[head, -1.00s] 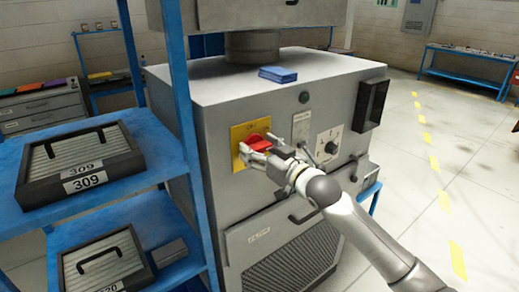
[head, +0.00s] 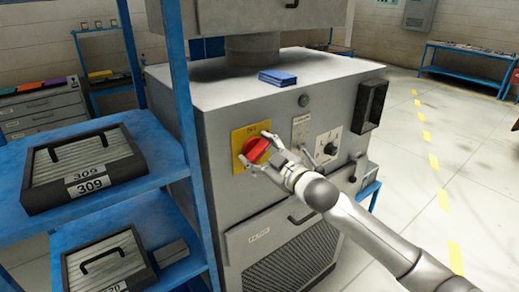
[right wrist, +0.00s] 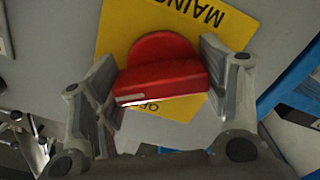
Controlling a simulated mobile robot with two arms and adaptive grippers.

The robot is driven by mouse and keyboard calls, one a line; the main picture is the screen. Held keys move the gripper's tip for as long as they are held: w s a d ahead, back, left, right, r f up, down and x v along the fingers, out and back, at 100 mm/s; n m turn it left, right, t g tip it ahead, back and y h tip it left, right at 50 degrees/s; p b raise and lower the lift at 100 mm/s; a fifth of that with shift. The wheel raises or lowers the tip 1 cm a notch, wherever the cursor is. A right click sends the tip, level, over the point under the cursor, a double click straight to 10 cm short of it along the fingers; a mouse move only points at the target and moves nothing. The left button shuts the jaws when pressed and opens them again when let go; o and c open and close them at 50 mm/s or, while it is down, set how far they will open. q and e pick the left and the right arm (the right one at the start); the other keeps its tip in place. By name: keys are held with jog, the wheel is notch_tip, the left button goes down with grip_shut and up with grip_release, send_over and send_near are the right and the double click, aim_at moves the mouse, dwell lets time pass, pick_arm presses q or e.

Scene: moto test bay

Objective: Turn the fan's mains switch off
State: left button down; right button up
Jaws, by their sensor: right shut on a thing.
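The fan's mains switch is a red rotary knob (head: 257,151) on a yellow plate (head: 237,134) on the front of the grey cabinet (head: 222,210). My right gripper (head: 254,146) reaches it from the right, with one fingertip at the knob's upper right and the other at its lower left. In the right wrist view the red knob (right wrist: 162,76) sits between the two fingers, which are shut on it. The yellow plate there reads MAINS, upside down, with OFF partly hidden below the knob's bar. My left gripper is not in view.
A blue item (head: 278,77) lies on the cabinet top. Floor at right is clear.

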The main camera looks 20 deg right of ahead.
jog(key=n+p, duration=0.1)
jog(key=n, duration=0.4)
jog(key=shift+r+n+p, duration=0.15)
jog(key=shift+n+p, duration=0.15)
jog(key=shift+p, duration=0.05)
jog(key=n+p, duration=0.1)
jog(key=n, duration=0.4)
jog(key=shift+a+n, duration=0.1)
jog(key=shift+n, duration=0.2)
jog(key=shift+p, duration=0.3)
jog(key=o, duration=1)
jog(key=shift+s, duration=0.2)
jog(key=v, duration=1.1)
jog(key=shift+s, duration=0.4)
